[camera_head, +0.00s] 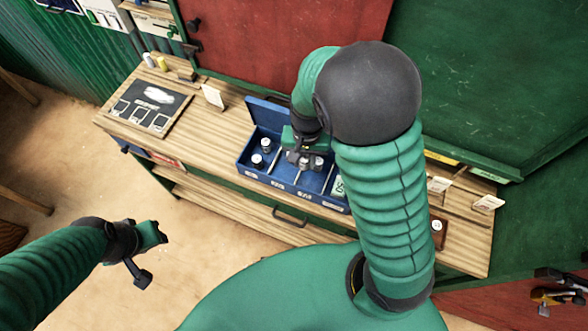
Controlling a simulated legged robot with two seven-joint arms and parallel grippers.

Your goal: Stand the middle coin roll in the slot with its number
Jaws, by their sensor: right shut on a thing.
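A blue box (245,164) with its lid up stands on the wooden bench and is split into slots with labels on the front. Two coin rolls (266,145) (257,161) stand in its left slot. My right gripper (303,155) reaches down into the middle of the box and is shut on a coin roll (304,163). Other roll tops show close beside it. The fingers partly hide them, and I cannot read any numbers or tell if the held roll touches the bottom. My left gripper (150,256) is open and empty, over the floor in front of the bench.
The wooden bench (205,130) carries a dark board (145,108) with squares at left, a yellow roll (162,63) and a white card (213,96). More cards (488,203) stand at the right end.

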